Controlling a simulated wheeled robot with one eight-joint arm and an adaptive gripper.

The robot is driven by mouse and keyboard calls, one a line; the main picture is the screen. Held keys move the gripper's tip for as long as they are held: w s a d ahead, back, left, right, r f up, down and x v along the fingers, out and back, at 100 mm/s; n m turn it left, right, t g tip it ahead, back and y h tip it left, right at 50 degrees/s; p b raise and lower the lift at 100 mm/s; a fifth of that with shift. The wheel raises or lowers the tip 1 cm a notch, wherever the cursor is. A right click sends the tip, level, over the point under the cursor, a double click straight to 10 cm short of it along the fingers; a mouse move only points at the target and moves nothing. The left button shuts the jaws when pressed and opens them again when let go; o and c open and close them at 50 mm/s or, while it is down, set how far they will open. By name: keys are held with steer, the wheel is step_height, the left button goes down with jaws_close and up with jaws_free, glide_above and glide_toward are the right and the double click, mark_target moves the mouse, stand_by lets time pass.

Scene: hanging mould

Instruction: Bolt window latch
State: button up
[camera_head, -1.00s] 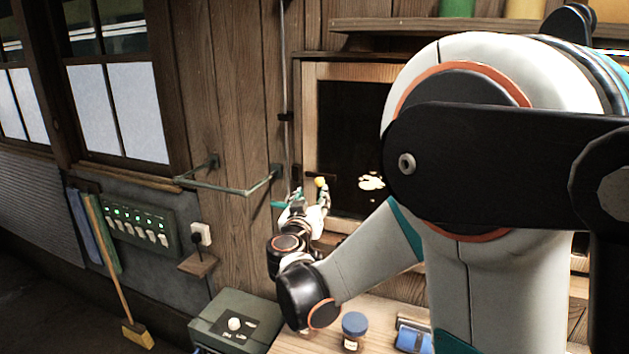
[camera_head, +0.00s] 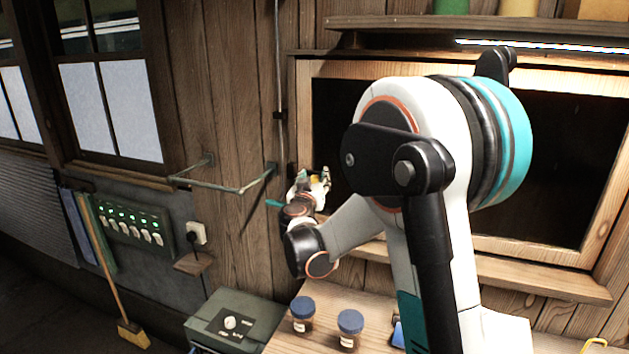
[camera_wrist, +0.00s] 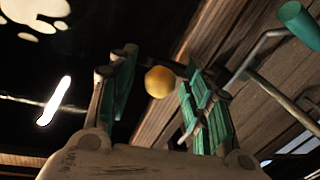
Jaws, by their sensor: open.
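My gripper (camera_head: 314,180) is raised at the left edge of the dark window's wooden frame (camera_head: 304,110). In the wrist view its two teal-padded fingers (camera_wrist: 158,68) are apart. A round yellow knob (camera_wrist: 160,82) shows between them, nearer the right finger; I cannot tell whether it touches. A bit of yellow also shows by the fingers in the head view (camera_head: 315,182). A teal-ended handle (camera_wrist: 298,25) on a metal rod is at the upper right of the wrist view, and its end shows left of my gripper (camera_head: 273,203). The latch's mount is hidden.
A metal towel-like bracket (camera_head: 222,187) juts from the plank wall left of my gripper. Blue-lidded jars (camera_head: 350,323) stand on the wooden bench (camera_head: 280,341) below. A grey-green box (camera_head: 240,318) sits beside it. My arm covers much of the window.

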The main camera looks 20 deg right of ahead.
jaws_close()
steer(key=w+a, duration=0.2)
steer(key=shift+w+a+b, duration=0.3)
steer(key=shift+w+b, duration=0.05)
steer(key=shift+c, duration=1.5)
jaws_free()
steer(key=o, duration=0.3)
steer(key=shift+w+a, duration=0.1)
steer(key=shift+a, duration=0.1)
steer(key=v, duration=1.2)
